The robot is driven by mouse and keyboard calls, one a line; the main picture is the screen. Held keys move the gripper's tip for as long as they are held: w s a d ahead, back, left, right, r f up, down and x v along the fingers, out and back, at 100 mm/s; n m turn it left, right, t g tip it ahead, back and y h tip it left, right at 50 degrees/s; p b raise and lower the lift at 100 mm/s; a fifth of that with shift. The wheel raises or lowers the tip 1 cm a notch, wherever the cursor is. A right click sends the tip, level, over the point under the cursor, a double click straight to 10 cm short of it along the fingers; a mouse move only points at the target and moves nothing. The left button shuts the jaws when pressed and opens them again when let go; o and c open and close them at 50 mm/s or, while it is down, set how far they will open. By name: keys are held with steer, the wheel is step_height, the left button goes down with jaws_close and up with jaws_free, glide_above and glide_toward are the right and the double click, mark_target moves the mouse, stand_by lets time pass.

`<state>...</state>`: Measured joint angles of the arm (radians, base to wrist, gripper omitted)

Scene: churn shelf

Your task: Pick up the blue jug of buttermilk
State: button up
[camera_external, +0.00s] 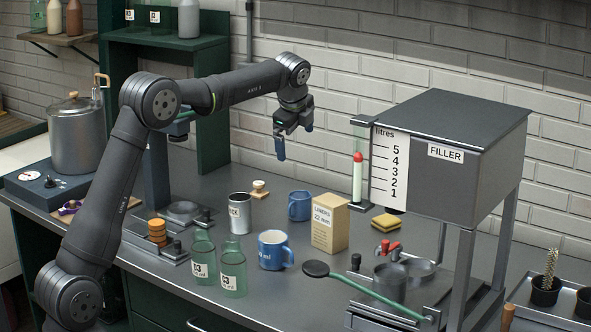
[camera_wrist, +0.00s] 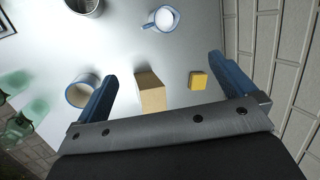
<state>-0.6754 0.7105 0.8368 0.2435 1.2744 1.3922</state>
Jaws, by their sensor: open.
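Two blue jugs stand upright on the steel counter. The front jug (camera_external: 275,251) has a white label ending in "ml"; it also shows in the wrist view (camera_wrist: 82,92), with a tan-grey inside. The back jug (camera_external: 299,206), beside the carton, appears at the top of the wrist view (camera_wrist: 163,18) with a pale white inside. I cannot tell from the labels which holds buttermilk. My gripper (camera_external: 280,147) is open and empty, high above the counter near the wall. Its blue fingers (camera_wrist: 163,67) spread apart in the wrist view, with no jug between them.
A "LINERS 22 mm" carton (camera_external: 330,224) and a yellow sponge (camera_external: 386,223) stand right of the jugs. Green bottles (camera_external: 232,268) stand left of the front jug. A metal tin (camera_external: 239,213) is behind them. The filler (camera_external: 450,160) rises at right; the brick wall is behind.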

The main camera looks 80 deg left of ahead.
steer(key=shift+c, duration=0.2)
steer(key=c, duration=1.4)
steer(key=shift+f, duration=0.1)
steer(key=n+t, duration=0.1)
steer(key=n, duration=2)
glide_toward(289, 208)
steer(key=x, duration=0.5)
steer(key=shift+w+a, duration=0.3)
steer(key=shift+a, duration=0.05)
steer(key=shift+d+x, duration=0.15)
steer(key=shift+x, duration=1.2)
steer(key=shift+d+x, duration=0.1)
steer(key=shift+x, duration=1.2)
